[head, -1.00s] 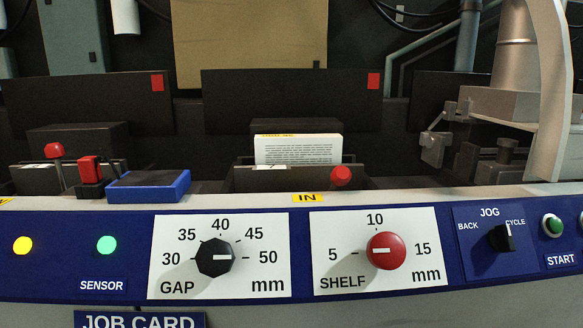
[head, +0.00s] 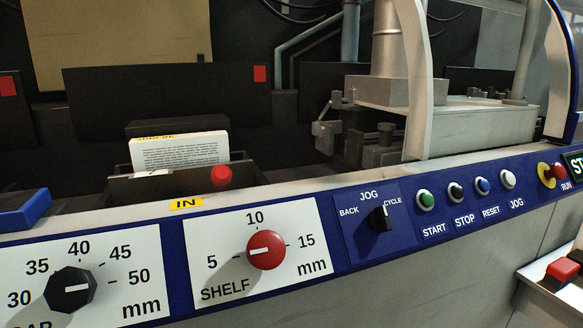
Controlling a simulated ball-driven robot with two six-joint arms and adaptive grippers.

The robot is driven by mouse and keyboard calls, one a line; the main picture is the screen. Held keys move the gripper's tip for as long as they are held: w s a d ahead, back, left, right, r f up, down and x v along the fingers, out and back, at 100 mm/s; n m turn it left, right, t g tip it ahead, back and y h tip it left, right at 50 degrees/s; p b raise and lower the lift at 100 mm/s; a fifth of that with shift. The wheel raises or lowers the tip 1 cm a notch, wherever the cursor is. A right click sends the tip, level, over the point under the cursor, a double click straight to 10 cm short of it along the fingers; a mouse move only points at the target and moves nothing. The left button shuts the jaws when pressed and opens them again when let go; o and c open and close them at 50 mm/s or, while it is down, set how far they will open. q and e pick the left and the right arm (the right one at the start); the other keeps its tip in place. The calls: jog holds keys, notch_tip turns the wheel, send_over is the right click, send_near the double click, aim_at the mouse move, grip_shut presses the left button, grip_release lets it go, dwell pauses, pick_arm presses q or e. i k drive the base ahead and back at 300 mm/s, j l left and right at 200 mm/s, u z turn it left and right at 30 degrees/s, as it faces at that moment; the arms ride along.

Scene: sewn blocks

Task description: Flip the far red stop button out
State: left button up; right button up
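A red mushroom-shaped button (head: 556,171) on a yellow collar sits at the far right end of the blue control panel (head: 352,262), beside the RUN label. I cannot tell whether it is pressed in or out. A dark-topped button (head: 456,191) above the STOP label is in the row to its left. Neither of my grippers shows in the head view.
The panel also carries a black GAP knob (head: 70,288), a red SHELF knob (head: 267,250) and a JOG switch (head: 380,218). A red-and-black part (head: 562,269) rests on a pale tray at lower right. A pale upright guard (head: 415,80) stands behind the panel.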

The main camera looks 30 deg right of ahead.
aim_at(556, 170)
jog(key=z, duration=0.4)
jog(key=k+l, duration=0.2)
jog(key=l, duration=0.15)
jog(key=k+l+z, duration=0.1)
jog(key=l, duration=0.25)
jog(key=k+l, duration=0.25)
jog(key=l+z, duration=0.05)
jog(key=l, duration=0.05)
